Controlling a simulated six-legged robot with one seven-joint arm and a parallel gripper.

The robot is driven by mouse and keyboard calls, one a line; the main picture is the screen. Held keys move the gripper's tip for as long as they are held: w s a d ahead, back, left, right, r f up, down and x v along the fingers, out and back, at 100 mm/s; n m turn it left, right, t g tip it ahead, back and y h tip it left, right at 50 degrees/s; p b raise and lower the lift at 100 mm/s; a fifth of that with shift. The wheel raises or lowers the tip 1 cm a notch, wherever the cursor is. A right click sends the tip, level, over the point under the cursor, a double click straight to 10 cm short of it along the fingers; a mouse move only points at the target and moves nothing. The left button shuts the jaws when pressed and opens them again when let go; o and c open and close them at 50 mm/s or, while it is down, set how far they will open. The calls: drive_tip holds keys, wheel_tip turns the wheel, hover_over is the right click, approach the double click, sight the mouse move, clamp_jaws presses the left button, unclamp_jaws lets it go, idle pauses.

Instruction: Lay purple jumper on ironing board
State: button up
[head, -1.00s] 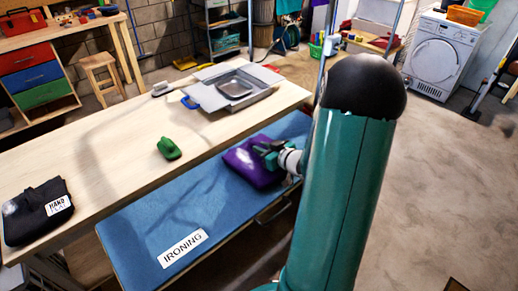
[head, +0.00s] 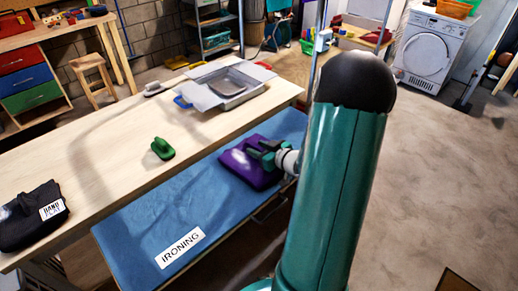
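The purple jumper (head: 238,167), a folded bundle with a pale patch, is at the far right part of the blue ironing board (head: 160,216). The board carries a white label reading IRONING. My gripper (head: 262,155) is at the jumper's upper right side, touching or overlapping it in this view. Its fingers are small and partly hidden against the cloth, so I cannot tell whether they are closed on it. I also cannot tell whether the jumper rests on the board or hangs just above it.
A wooden table (head: 105,165) runs along the board's far side. On it are a black folded garment (head: 28,222), a green object (head: 162,149) and a grey tray with flaps (head: 232,88). Open floor (head: 440,170) lies to the right.

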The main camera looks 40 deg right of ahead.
drive_tip(key=shift+s+r, duration=0.15)
drive_tip(key=shift+r, duration=0.1)
drive_tip(key=v, duration=1.2)
drive_tip(key=w+a+r+m+g+h, duration=0.1)
drive_tip(key=w+a+r+g+h, duration=0.1)
drive_tip(key=w+a+r+h, duration=0.3)
drive_tip(key=w+a+r+g+h, duration=0.1)
drive_tip(key=w+a+r+g, duration=0.15)
drive_tip(key=r, duration=0.45)
drive_tip(key=s+a+r+g+y, duration=0.1)
drive_tip(key=s+a, duration=0.5)
drive_tip(key=a, duration=0.6)
drive_tip(key=s+a+r+g+y, duration=0.2)
drive_tip(key=s+a, duration=0.4)
drive_tip(key=a, duration=0.6)
drive_tip(key=shift+s+r+n+g+y, duration=0.3)
drive_tip(key=shift+g+y, duration=0.45)
drive_tip(key=shift+y, duration=0.45)
